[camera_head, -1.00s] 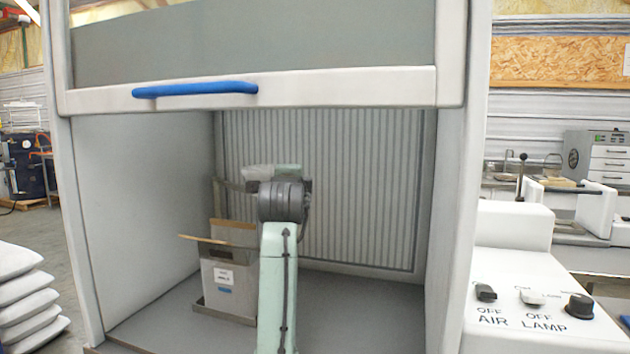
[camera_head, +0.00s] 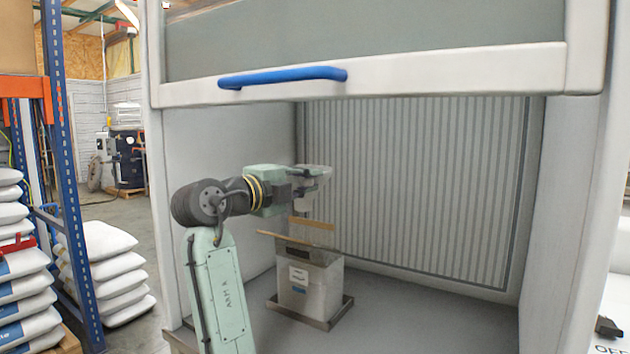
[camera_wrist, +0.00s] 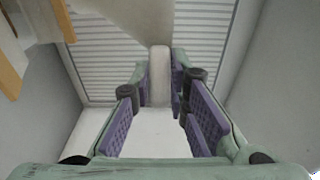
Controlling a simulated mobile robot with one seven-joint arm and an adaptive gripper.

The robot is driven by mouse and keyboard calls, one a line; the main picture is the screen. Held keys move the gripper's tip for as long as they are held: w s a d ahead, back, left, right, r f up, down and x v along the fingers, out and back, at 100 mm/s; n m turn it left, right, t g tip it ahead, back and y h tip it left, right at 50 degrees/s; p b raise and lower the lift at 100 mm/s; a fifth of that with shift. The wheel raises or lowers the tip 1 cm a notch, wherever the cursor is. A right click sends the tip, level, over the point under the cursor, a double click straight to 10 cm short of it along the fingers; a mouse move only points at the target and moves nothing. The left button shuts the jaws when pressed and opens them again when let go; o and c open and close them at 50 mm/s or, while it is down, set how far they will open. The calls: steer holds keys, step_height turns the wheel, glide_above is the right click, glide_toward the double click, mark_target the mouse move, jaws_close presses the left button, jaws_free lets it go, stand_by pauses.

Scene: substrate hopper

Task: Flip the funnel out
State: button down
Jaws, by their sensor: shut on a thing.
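My gripper (camera_head: 318,172) is inside the hood, above and slightly behind the top of the pale box-shaped hopper (camera_head: 298,279). In the wrist view my gripper (camera_wrist: 160,82) has its purple finger pads on both sides of a pale rounded bar (camera_wrist: 160,68). The bar joins a grey-beige sloping piece (camera_wrist: 125,14) that looks like the funnel. In the head view the funnel (camera_head: 313,205) shows as a pale shape at the fingertips, partly hidden by them. I cannot tell whether it touches the hopper.
Wooden strips (camera_head: 296,241) edge the hopper top; the hopper stands on a tray (camera_head: 312,325). The hood's raised sash (camera_head: 430,70) with a blue handle (camera_head: 283,77) hangs above my arm. Hood floor to the right is clear. White sacks (camera_head: 105,270) lie outside left.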

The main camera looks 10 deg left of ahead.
steer(key=shift+a, duration=0.35)
steer(key=c, duration=1.8)
jaws_free()
steer(key=shift+a, duration=0.2)
steer(key=shift+o, duration=1.2)
steer(key=shift+d, duration=0.15)
steer(key=v, duration=1.2)
steer(key=shift+d, duration=0.1)
